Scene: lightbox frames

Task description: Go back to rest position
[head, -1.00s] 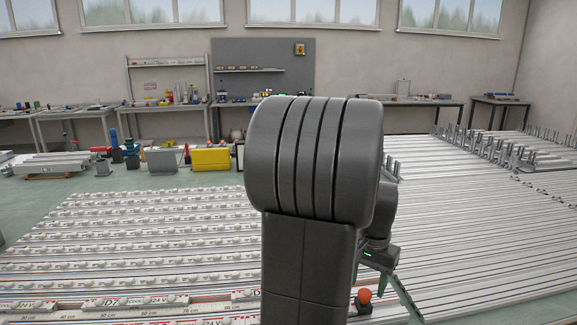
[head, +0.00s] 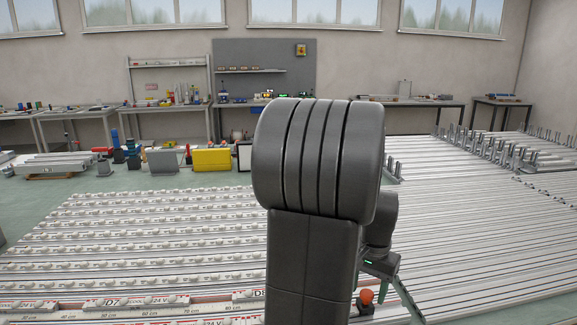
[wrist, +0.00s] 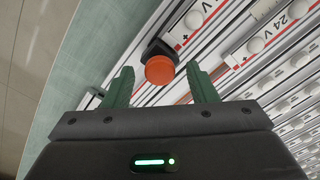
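My gripper (wrist: 160,68) is open, with its two green fingers spread apart and nothing held between them. An orange-red round knob on a dark base (wrist: 160,70) sits between the fingertips in the wrist view, with a gap on each side. How far it lies beyond the tips is hard to tell. The knob also shows in the head view (head: 366,296), low and right of my arm. There, my gripper (head: 403,296) shows only in part, beside the knob, at the lower right behind my dark arm.
White labelled strips (head: 150,240) with pale round knobs cover the left floor area. Long metal rails (head: 480,220) fill the right. A yellow box (head: 211,160) and a grey box (head: 161,160) stand farther back. Workbenches (head: 165,107) line the wall. Green floor shows beyond the strips.

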